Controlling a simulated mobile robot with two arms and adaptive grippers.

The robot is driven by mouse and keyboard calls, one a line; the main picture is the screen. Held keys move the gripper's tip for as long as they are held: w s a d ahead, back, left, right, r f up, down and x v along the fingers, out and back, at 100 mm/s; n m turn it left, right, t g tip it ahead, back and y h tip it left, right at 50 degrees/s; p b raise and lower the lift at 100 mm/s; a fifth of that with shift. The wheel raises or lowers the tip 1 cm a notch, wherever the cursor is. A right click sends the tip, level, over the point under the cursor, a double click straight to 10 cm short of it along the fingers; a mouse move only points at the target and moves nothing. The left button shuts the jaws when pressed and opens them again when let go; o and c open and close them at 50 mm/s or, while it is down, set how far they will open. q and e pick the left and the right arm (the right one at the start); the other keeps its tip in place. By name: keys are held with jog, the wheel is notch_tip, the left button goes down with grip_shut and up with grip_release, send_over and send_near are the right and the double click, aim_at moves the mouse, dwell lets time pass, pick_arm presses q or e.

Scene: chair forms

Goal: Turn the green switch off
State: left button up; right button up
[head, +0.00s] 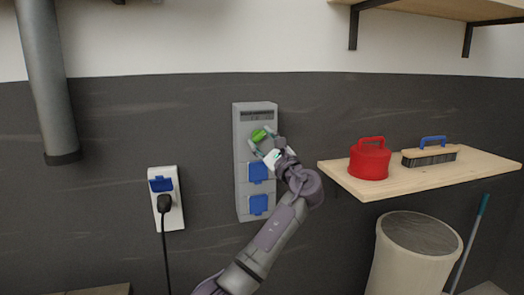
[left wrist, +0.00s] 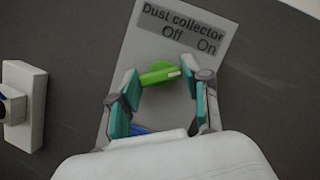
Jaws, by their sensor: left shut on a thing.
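The green switch (head: 259,135) is on the upper part of a grey wall box (head: 242,183), under a dark label. In the left wrist view the switch (left wrist: 160,74) is a green knob with a white mark at its right end. The label (left wrist: 180,30) above it reads "Dust collector", with "Off" on the left and "On" on the right. My left gripper (head: 264,146) is at the switch, its fingers on either side of the knob and shut on it. The fingers (left wrist: 163,86) cover part of its ends. My right gripper is not in view.
Blue socket covers (head: 258,171) sit below the switch. A white socket (head: 170,213) with a black plug and cable is to the left. A bin (head: 405,265) stands below.

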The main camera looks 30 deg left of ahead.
pick_arm(q)
jog(key=shift+d+f+n+g+b, duration=0.15)
jog(key=shift+n+g+b, duration=0.4)
jog(key=shift+n, duration=0.65)
jog(key=n+g, duration=0.1)
jog(key=n, duration=0.2)
jog(key=shift+g+b, duration=0.25)
jog(key=shift+b, duration=0.05)
jog(key=n, duration=0.1)
jog(key=n+g+h, duration=0.1)
jog(key=n, duration=0.1)
jog(key=shift+w+r, duration=0.1)
jog(key=shift+r, duration=0.15)
jog(key=shift+n+g+h, duration=0.3)
jog(key=shift+n+h, duration=0.2)
jog(key=shift+n, duration=1.2)
jog(key=o, duration=1.2)
jog(key=shift+c, duration=0.2)
jog(key=shift+r, duration=0.1)
